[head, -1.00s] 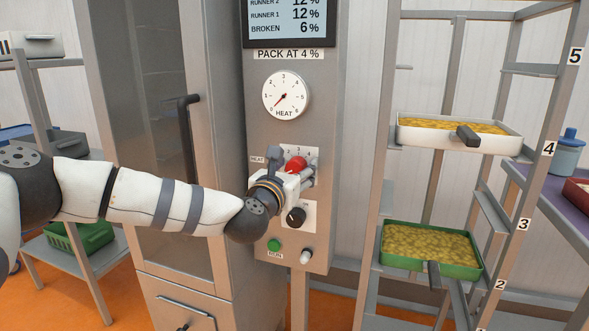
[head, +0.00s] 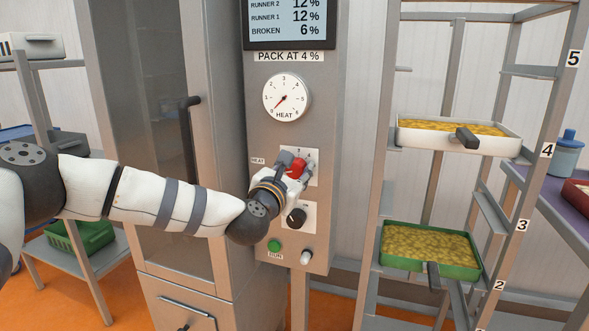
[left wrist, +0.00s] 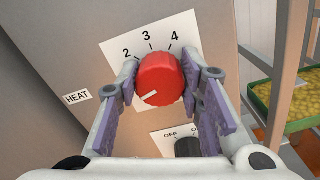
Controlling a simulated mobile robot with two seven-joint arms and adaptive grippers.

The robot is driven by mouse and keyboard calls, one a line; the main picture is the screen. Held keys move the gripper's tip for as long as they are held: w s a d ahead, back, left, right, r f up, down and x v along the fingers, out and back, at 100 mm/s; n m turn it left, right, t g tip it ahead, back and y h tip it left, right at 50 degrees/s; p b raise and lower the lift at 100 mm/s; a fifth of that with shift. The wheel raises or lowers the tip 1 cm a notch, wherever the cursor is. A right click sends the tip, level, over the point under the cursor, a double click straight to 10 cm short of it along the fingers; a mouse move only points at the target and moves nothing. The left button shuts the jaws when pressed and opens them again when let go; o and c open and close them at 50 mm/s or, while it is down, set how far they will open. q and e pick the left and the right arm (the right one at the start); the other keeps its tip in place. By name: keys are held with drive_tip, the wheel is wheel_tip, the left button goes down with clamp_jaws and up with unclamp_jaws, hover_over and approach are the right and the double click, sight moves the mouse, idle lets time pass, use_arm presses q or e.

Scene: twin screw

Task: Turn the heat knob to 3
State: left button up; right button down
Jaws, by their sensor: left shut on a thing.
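The red heat knob (left wrist: 160,80) sits on a white plate (left wrist: 118,48) marked 2, 3 and 4 along its top; other marks are hidden. Its white pointer line points to the lower left, away from the 3. The red knob also shows in the head view (head: 296,169), partly covered. My left gripper (left wrist: 158,88) is shut on the knob, one finger on each side; in the head view it reaches the panel from the left (head: 297,166). The round HEAT gauge (head: 286,97) above has its red needle low on the left, near 0. My right gripper is not in view.
A black OFF knob (head: 296,216) is just below the gripper. A green button (head: 274,245) and a white one (head: 306,257) sit lower. A dark door handle (head: 187,150) is left of the panel. A rack with filled trays (head: 432,273) stands right.

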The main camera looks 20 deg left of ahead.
use_arm(q)
drive_tip(key=m, duration=0.4)
drive_tip(key=shift+r+m+p, duration=0.1)
drive_tip(key=shift+m+p, duration=0.2)
drive_tip(key=shift+p, duration=0.05)
drive_tip(key=m+p, duration=0.1)
drive_tip(key=m, duration=0.4)
drive_tip(key=shift+d, duration=0.1)
drive_tip(key=m+p, duration=0.1)
drive_tip(key=m, duration=0.4)
drive_tip(key=shift+m, duration=0.4)
drive_tip(key=shift+f+m+p, duration=0.15)
drive_tip(key=shift+m+p, duration=0.1)
drive_tip(key=shift+m, duration=1.05)
drive_tip(key=shift+f+m+p, duration=0.1)
drive_tip(key=shift+m+p, duration=0.1)
drive_tip(key=shift+m, duration=1.1)
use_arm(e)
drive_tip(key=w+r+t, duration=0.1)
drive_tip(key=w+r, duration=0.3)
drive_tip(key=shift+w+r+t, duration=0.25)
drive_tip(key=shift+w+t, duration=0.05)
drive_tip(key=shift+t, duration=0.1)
use_arm(q)
drive_tip(key=o, duration=1.2)
drive_tip(key=shift+c, duration=0.2)
drive_tip(key=shift+s+f, duration=0.1)
